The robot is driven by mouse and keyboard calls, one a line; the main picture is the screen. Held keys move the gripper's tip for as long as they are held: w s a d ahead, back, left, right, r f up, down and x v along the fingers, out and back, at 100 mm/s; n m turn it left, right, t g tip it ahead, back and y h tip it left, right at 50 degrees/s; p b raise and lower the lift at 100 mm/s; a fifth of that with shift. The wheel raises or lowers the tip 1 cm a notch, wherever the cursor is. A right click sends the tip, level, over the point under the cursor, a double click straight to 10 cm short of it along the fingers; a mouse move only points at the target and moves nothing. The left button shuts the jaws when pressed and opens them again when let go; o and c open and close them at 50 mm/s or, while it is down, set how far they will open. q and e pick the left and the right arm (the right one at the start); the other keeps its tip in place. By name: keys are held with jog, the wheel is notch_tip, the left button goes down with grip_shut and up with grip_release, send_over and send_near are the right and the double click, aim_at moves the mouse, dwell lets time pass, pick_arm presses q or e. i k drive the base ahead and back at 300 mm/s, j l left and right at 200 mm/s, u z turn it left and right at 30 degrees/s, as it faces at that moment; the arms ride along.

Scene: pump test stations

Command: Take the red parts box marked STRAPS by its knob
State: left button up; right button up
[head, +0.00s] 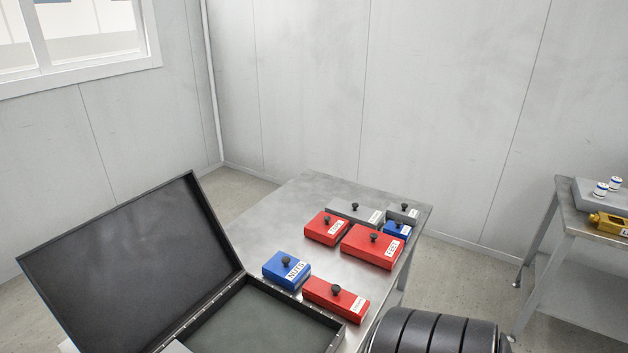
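Three red parts boxes with dark knobs lie on the metal table. The front red box (325,296) is beside the open black case, and its white label is too small to read surely. A second red box (318,230) is further back, its label also unclear. The largest red box (365,250) is right of that one, and its label seems to read FEET. I cannot tell for certain which is marked STRAPS. All three knobs show and are free. Neither of my grippers is in view.
A blue box (281,270), seemingly marked NUTS, lies left of the front red box. Grey boxes (350,211) and a small blue box (393,231) lie behind. The open case (213,311) fills the near left. The table's back left (290,205) is clear. Another table (565,212) stands right.

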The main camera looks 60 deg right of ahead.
aim_at(316, 289)
jog(key=z, duration=1.2)
jog(key=i+j, duration=0.05)
